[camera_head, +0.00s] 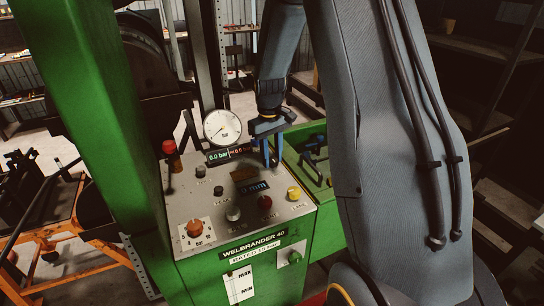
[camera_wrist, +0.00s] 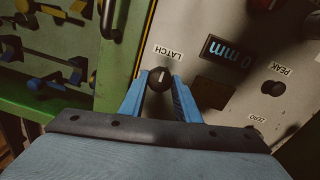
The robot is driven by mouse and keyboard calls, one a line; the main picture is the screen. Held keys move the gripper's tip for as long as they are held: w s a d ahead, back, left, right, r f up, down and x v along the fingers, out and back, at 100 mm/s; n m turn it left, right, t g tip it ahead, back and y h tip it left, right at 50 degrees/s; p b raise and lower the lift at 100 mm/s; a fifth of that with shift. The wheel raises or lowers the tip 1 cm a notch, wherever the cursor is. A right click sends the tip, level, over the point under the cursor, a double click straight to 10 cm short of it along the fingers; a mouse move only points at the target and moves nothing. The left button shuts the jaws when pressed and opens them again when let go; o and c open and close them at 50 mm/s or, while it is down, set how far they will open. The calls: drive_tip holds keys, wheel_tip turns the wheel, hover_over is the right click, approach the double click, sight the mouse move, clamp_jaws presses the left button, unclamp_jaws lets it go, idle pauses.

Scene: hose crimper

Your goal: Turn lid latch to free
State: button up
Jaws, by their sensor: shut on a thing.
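The lid latch is a round black knob (camera_wrist: 158,84) with a short light pointer mark, on the grey control panel (camera_wrist: 225,20). In the wrist view an upside-down LATCH label (camera_wrist: 168,53) sits just above it. My gripper (camera_wrist: 160,80) has its two blue fingers closed on either side of the knob. In the head view my gripper (camera_head: 271,160) points down at the panel's back right edge, and its fingers hide the knob there. The lid itself cannot be made out.
The panel also carries a pressure gauge (camera_head: 222,128), a 0.0 bar display (camera_head: 220,156), a 0 mm display (camera_head: 254,187), a yellow button (camera_head: 294,193), and an orange-red dial (camera_head: 194,228). A green tray (camera_head: 318,186) with tools lies right of the panel. A green column (camera_head: 95,100) stands at the left.

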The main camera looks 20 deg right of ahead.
sight(271, 160)
drive_tip(key=shift+r, duration=0.1)
drive_tip(key=o, duration=1)
drive_tip(key=shift+o, duration=0.2)
drive_tip(key=shift+a+r+b, duration=0.15)
drive_tip(key=shift+r+b, duration=0.45)
drive_tip(key=shift+r, duration=1.35)
drive_tip(key=shift+a+r+b, duration=0.1)
drive_tip(key=shift+r+b, duration=0.45)
drive_tip(key=shift+r, duration=1.35)
drive_tip(key=s+a+f, duration=0.1)
drive_tip(key=s+a, duration=0.2)
drive_tip(key=s, duration=0.3)
drive_tip(key=s+a+f+m+t, duration=0.1)
drive_tip(key=s+a, duration=0.3)
drive_tip(key=s, duration=0.3)
drive_tip(key=s+a+f+m+t, duration=0.1)
drive_tip(key=s+a+f, duration=0.1)
drive_tip(key=s+a, duration=0.2)
drive_tip(key=shift+s+a+y+b, duration=0.15)
drive_tip(key=shift+s+y+b, duration=0.2)
drive_tip(key=shift+s, duration=1.1)
drive_tip(key=shift+s+f, duration=0.15)
drive_tip(key=shift+f, duration=0.3)
drive_tip(key=shift+s+f+g, duration=0.2)
drive_tip(key=shift+s+g, duration=0.15)
drive_tip(key=shift+g, duration=0.05)
